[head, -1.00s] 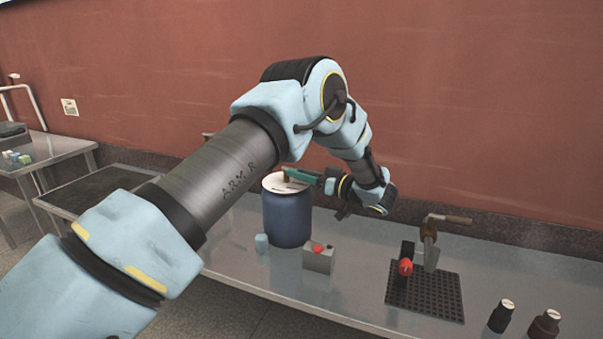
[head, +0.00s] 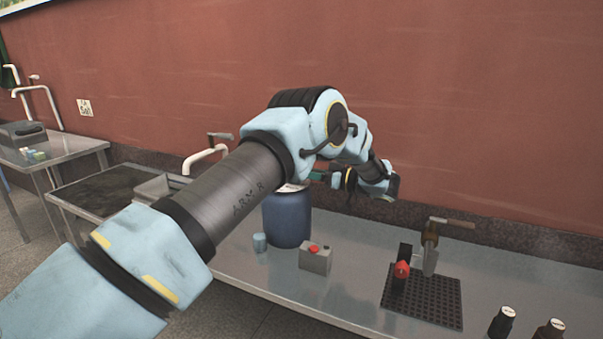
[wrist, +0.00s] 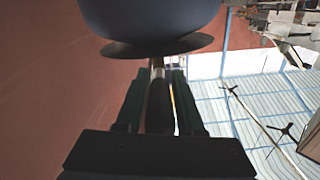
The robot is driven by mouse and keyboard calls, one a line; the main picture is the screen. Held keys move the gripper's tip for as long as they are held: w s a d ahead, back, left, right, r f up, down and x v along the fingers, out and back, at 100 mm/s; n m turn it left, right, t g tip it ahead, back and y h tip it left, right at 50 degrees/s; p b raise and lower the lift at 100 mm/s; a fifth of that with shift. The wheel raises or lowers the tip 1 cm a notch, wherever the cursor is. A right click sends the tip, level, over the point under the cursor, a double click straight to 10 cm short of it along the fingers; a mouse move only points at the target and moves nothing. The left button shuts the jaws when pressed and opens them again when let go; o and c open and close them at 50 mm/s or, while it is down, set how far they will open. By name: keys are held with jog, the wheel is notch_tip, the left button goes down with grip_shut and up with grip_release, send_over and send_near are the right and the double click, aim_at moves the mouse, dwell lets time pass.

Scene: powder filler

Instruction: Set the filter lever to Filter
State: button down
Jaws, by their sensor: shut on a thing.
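The blue drum (head: 287,221) stands on the steel bench in the head view, its lid mostly hidden behind my arm. My gripper (head: 318,176) is at lid height, by the drum's upper right side. In the wrist view, which looks upside down, a dark rounded body with a wide rim (wrist: 150,46), seemingly the drum, fills the top. My gripper's fingers (wrist: 160,85) are closed around a dark upright piece (wrist: 158,108) near that rim. It may be the filter lever, but I cannot read any Filter marking or tell its setting.
A grey box with a red button (head: 315,258) and a small blue cup (head: 260,243) stand before the drum. A black perforated mat (head: 440,304) has a red-knobbed piece (head: 402,270) and a brown-handled fixture (head: 431,245). Dark bottles (head: 502,322) stand front right. The wall is close behind.

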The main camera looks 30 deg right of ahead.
jog(key=c, duration=0.5)
grip_release()
jog(key=b+v, duration=0.1)
jog(key=v, duration=0.9)
jog(key=shift+s+d+b, duration=0.25)
jog(key=shift+s+b, duration=0.05)
jog(key=shift+b, duration=0.1)
